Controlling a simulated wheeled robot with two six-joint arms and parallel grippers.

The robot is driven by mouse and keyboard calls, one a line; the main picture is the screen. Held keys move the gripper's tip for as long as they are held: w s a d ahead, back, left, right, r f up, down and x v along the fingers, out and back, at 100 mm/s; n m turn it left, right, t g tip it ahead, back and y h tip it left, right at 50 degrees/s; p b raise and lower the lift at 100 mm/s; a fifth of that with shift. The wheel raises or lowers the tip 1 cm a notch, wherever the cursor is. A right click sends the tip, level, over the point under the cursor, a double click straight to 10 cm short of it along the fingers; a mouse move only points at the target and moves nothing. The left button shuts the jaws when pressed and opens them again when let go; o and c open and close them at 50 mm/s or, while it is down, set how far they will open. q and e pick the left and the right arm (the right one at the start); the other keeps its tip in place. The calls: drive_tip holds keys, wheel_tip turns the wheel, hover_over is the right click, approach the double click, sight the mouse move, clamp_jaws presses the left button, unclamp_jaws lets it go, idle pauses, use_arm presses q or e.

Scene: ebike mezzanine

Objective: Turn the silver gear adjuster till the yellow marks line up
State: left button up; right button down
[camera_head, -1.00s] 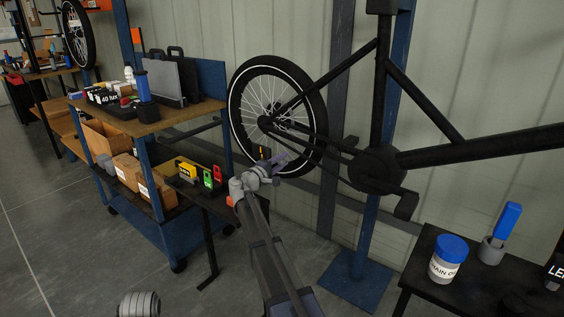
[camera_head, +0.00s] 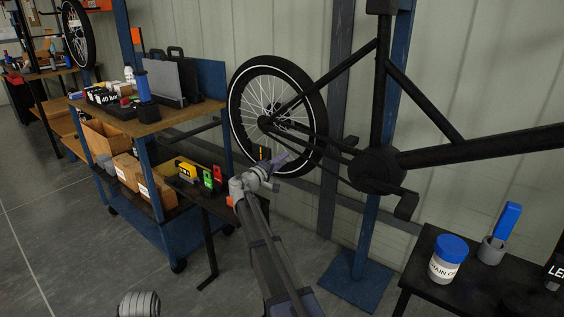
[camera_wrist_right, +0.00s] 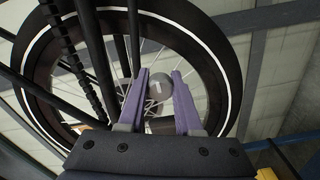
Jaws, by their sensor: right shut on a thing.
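The silver gear adjuster (camera_wrist_right: 159,87) is a small round grey disc with a pale mark, seen in the right wrist view in front of the rear wheel. My right gripper (camera_wrist_right: 160,85) has its two purple fingers on either side of it, shut on it. In the head view my right gripper (camera_head: 282,160) is by the lower part of the rear wheel (camera_head: 245,110), and the adjuster is too small or hidden to make out. A dark block with a yellow-orange mark (camera_head: 262,153) shows just behind the gripper. I cannot tell whether any yellow marks line up. My left gripper is out of view.
The bike frame (camera_head: 458,153) stands on a blue post with a floor plate (camera_head: 358,285). A shelf cart (camera_head: 170,120) with boxes and tools is at left. A dark bench (camera_head: 420,270) with a blue-lidded jar (camera_head: 448,262) is at right.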

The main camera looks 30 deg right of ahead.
drive_tip(key=c, duration=0.6)
unclamp_jaws()
drive_tip(key=v, duration=0.7)
drive_tip(key=shift+s+a, duration=0.2)
drive_tip(key=shift+a, duration=0.2)
